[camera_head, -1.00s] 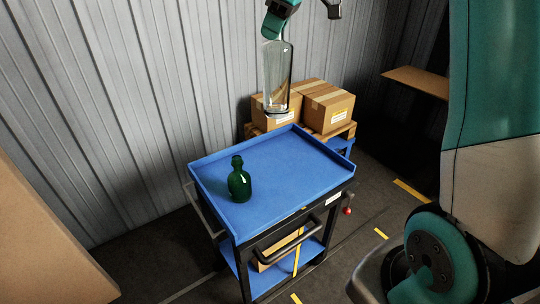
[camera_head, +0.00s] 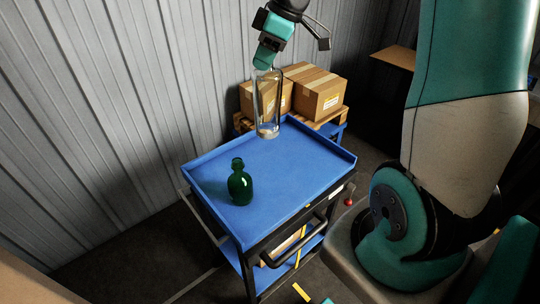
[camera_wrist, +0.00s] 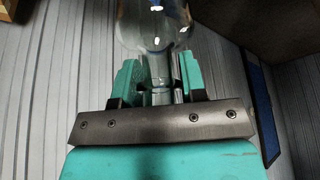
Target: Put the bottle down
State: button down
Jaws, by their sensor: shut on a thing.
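A clear bottle (camera_head: 267,105) hangs upright from my gripper (camera_head: 266,62) over the far part of the blue cart top. My gripper is shut on its neck at the top. In the head view the bottle's base appears close to the blue surface, but I cannot tell whether it touches. In the wrist view the bottle (camera_wrist: 153,22) shows at the top, with its neck between the teal fingers (camera_wrist: 155,80). A dark green bottle (camera_head: 239,186) stands upright on the cart top, nearer the left front.
The blue cart (camera_head: 300,188) has a raised rim around its top. Its middle and right side are clear. Cardboard boxes (camera_head: 320,94) sit on a pallet behind it. A corrugated wall (camera_head: 110,110) stands at the left.

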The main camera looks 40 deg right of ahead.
aim_at(269, 135)
jog(key=f, duration=1.1)
jog(key=s+f, duration=0.1)
jog(key=f, duration=0.4)
jog(key=shift+s+d+f+p, duration=0.1)
jog(key=shift+f+p, duration=0.25)
jog(key=shift+p, duration=0.05)
jog(key=shift+f, duration=2.15)
jog(key=shift+f, duration=0.15)
jog(key=c, duration=0.7)
grip_release()
